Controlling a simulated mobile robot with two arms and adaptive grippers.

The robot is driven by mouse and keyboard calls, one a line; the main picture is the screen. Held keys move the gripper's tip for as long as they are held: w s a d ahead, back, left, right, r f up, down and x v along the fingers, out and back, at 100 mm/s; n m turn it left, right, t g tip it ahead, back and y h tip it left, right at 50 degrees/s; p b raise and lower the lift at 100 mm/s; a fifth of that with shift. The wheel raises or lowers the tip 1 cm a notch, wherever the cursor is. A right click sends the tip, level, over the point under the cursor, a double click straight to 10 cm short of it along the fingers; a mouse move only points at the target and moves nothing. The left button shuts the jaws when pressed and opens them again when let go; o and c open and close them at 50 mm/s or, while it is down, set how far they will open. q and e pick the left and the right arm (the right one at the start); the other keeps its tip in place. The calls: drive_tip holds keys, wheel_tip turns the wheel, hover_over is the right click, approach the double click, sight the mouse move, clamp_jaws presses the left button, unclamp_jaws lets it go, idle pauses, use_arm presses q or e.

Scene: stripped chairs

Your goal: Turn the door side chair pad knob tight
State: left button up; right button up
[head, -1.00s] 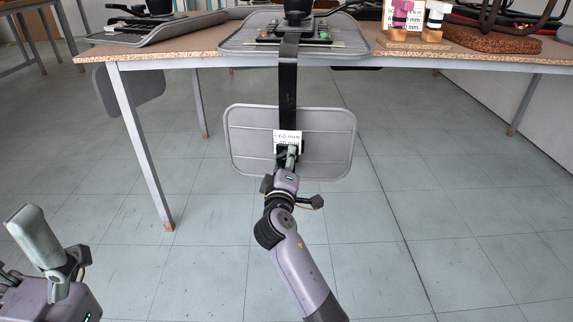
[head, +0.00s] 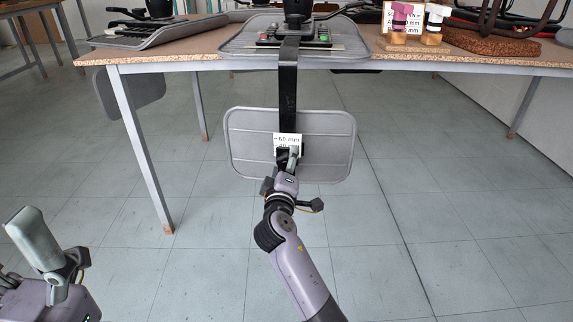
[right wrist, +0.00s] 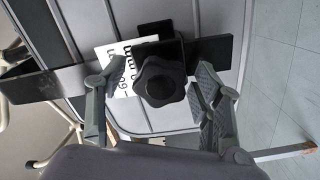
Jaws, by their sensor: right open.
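A grey chair pad (head: 247,145) hangs below the table edge on a black bar (head: 287,90); it fills the back of the right wrist view (right wrist: 75,25). A black lobed knob (right wrist: 160,82) sits on the pad's bracket, beside a white printed label (right wrist: 120,62). In the head view my gripper hides the knob. My right gripper (head: 290,158) is at the pad. In the right wrist view its open fingers (right wrist: 158,78) stand on either side of the knob, with gaps visible. My left gripper (head: 50,245) is low at the left, away from the pad; its opening is unclear.
The wooden table (head: 200,47) bears the middle grey seat (head: 232,40) and another seat (head: 150,38) at the left. A second pad (head: 133,92) hangs at the left, near a table leg (head: 142,150). Small knobs on wooden blocks (head: 400,38) stand at the right. Floor below is clear.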

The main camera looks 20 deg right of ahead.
drive_tip(key=v, duration=0.7)
drive_tip(key=shift+s, duration=0.3)
drive_tip(key=shift+a, duration=0.15)
